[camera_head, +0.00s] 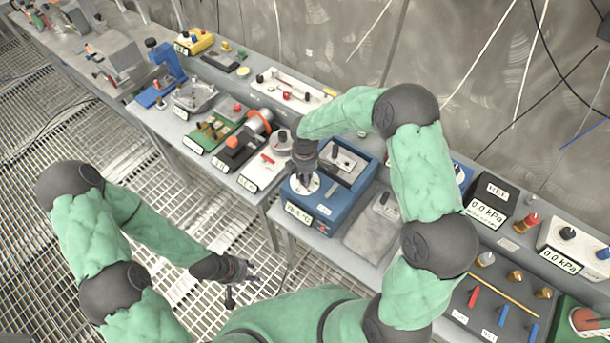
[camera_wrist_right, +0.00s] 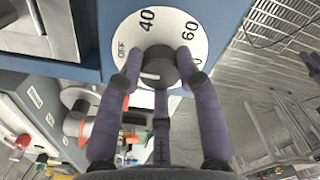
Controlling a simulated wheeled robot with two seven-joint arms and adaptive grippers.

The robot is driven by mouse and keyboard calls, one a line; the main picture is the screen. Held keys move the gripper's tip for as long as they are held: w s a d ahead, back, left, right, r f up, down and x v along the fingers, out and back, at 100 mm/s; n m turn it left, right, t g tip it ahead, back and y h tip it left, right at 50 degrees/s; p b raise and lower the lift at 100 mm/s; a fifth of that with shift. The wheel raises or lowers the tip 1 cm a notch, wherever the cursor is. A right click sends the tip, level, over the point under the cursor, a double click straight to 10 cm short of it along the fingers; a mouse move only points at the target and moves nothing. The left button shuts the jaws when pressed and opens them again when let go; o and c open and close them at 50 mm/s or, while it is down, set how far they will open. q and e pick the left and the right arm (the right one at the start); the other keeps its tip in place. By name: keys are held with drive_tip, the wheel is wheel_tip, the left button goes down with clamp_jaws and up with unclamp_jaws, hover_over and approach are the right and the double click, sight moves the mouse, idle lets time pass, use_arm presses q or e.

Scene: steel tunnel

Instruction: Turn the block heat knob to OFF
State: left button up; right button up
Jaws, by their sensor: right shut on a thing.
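The block heater (camera_head: 335,205) is a blue box on the bench, with a small temperature display (camera_head: 298,214) on its front. Its dark round knob (camera_wrist_right: 161,66) sits on a white dial (camera_wrist_right: 180,24) marked OFF, 40 and 60. A pale mark on the knob points left, slightly below the OFF lettering. My right gripper (camera_head: 303,182) reaches down over the dial; in the wrist view its purple fingers (camera_wrist_right: 158,70) are shut on the knob. In the head view the gripper mostly hides the knob. My left gripper (camera_head: 243,270) hangs over the grating, away from the bench; its finger opening is unclear.
Left of the heater stand a white unit (camera_head: 263,170), an orange-ringed device (camera_head: 259,122) and a green block unit (camera_head: 210,132). A grey plate (camera_head: 372,236) lies right of it. Pressure displays (camera_head: 488,210) stand further right. The wall is behind; the grated floor is open.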

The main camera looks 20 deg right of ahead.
drive_tip(key=shift+w+r, duration=0.1)
drive_tip(key=o, duration=1.1)
drive_tip(key=shift+o, duration=0.2)
wheel_tip(320, 180, up, 12)
